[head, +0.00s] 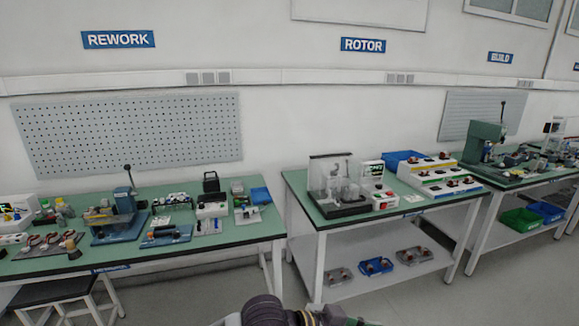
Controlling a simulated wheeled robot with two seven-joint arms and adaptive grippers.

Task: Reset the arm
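Part of one of my arms shows at the bottom middle of the head view, coming in from the left. It has a dark purplish joint and a yellowish ring. Beyond the ring is a dark end, apparently my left gripper (340,317), mostly cut off by the bottom edge. Its fingers are not clear, so I cannot tell whether it is open or shut. Nothing is visibly held in it. My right gripper is not in view.
A green-topped rework bench (245,233) with tools stands left, with a stool (60,292) before it. The rotor bench (325,222) holds a clear-covered machine (340,182) and parts racks (440,175). Another bench (535,179) stands right. Floor at the lower right is clear.

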